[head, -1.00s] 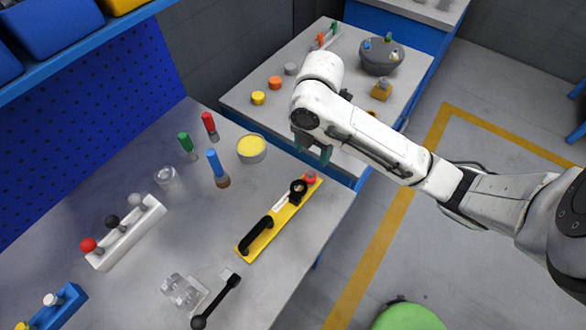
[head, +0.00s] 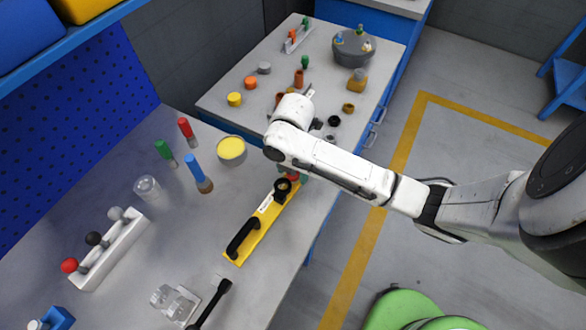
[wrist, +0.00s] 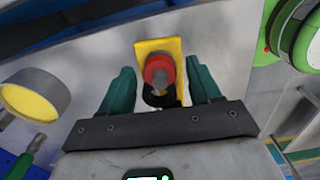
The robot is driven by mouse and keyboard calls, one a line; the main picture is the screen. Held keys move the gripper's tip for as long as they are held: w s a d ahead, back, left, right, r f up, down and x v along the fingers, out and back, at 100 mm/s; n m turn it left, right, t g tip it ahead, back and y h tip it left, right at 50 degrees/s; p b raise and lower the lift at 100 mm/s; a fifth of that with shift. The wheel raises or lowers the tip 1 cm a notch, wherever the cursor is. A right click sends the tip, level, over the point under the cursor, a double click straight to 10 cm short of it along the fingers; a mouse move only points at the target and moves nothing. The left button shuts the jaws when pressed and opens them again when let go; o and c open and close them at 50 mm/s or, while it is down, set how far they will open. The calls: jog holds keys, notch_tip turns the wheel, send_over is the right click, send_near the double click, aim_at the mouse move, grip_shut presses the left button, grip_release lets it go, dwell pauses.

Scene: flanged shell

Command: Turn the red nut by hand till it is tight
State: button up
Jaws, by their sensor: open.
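The red nut (wrist: 158,66) is round and sits at the end of the yellow plate (wrist: 170,46). In the head view, only a sliver of the nut (head: 292,175) shows beneath my arm. The yellow plate (head: 263,222) lies on the near bench and carries a black handle (head: 242,236) and a black ring (head: 282,189). In the wrist view, my gripper (wrist: 160,70) is open, with one teal finger on each side of the nut. Gaps show between the fingers and the nut. I cannot tell their height relative to it.
A yellow-topped tin (head: 231,149) and a blue-handled tool (head: 197,173) stand left of the plate. A white block with ball-topped levers (head: 110,252) is farther left. The far bench (head: 290,85) holds several small parts and a grey bowl (head: 354,50). A green stool (head: 405,308) stands below right.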

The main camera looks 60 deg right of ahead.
aim_at(293, 172)
jog(key=shift+c, duration=0.4)
jog(key=c, duration=1)
jog(key=m, duration=0.4)
jog(key=shift+m, duration=0.3)
jog(key=o, duration=1.1)
notch_tip(293, 172, up, 11)
jog(key=shift+f+p, duration=0.1)
jog(key=shift+p, duration=1.1)
